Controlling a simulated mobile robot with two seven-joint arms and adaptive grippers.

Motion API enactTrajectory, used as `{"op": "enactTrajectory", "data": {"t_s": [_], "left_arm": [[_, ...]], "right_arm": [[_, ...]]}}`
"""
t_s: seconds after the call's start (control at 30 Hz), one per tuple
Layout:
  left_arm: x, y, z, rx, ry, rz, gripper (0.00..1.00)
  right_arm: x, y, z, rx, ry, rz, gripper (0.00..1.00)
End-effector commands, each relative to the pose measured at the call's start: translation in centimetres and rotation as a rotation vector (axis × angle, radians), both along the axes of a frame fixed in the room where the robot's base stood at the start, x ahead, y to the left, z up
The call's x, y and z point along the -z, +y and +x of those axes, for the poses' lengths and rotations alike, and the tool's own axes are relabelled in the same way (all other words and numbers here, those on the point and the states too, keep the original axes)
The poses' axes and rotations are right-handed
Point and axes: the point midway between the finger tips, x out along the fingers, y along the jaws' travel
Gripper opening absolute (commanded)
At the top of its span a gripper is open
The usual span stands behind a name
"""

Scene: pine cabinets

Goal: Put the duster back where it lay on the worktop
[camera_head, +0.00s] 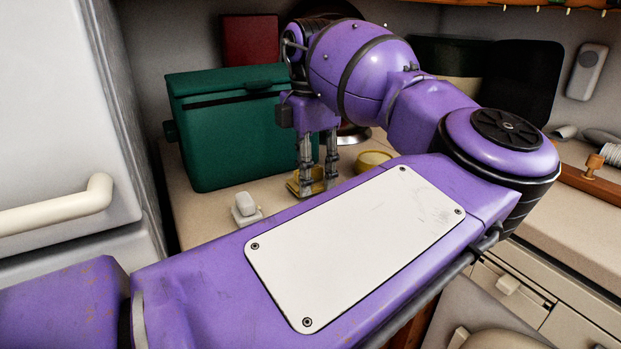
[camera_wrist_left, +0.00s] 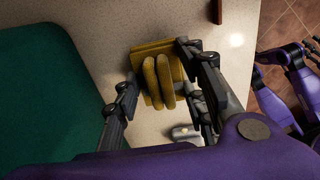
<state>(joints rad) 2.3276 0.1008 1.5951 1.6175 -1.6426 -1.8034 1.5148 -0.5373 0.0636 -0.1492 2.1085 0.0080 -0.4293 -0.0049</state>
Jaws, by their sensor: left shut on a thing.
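The duster is a folded, ribbed yellow cloth (camera_wrist_left: 158,85). My left gripper (camera_wrist_left: 158,92) is shut on it, with fingers on either side in the left wrist view. In the head view my left gripper (camera_head: 318,184) points straight down, and the duster (camera_head: 297,188) shows low at its fingertips, at or just above the worktop (camera_head: 215,212). I cannot tell whether the cloth touches the surface. My right gripper (camera_wrist_left: 297,55) shows small at the right edge of the left wrist view, over the tiled floor; its jaws are unclear.
A green box (camera_head: 225,140) stands close left of my left gripper. A small white object (camera_head: 245,208) lies in front, and a yellow round dish (camera_head: 373,160) sits to the right. A red box (camera_head: 250,40) is behind. My left arm hides much of the worktop.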

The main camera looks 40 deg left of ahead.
Motion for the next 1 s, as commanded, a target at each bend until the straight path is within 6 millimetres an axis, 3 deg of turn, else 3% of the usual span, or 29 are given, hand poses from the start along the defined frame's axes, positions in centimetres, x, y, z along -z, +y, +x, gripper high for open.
{"op": "enactTrajectory", "data": {"t_s": [0.07,0.43,0.47,0.57,1.0], "left_arm": [[0.77,-0.03,0.0,-0.001,-0.001,0.0,0.0],[1.03,0.02,-0.09,-0.001,0.001,0.002,0.0],[1.01,0.0,-0.06,-0.001,0.001,0.001,0.42],[1.05,0.0,-0.05,0.0,0.001,0.001,0.55],[0.35,0.01,0.0,0.0,-0.002,0.0,0.57]], "right_arm": [[0.3,-0.05,-0.13,0.002,0.004,0.0,0.4],[-0.33,-0.21,-0.19,0.004,0.003,-0.003,0.4],[-0.25,-0.22,-0.24,0.004,0.003,-0.003,0.4],[-0.21,-0.22,-0.26,0.004,0.004,-0.003,0.4],[0.12,-0.13,-0.1,0.005,0.003,-0.002,0.4]]}}
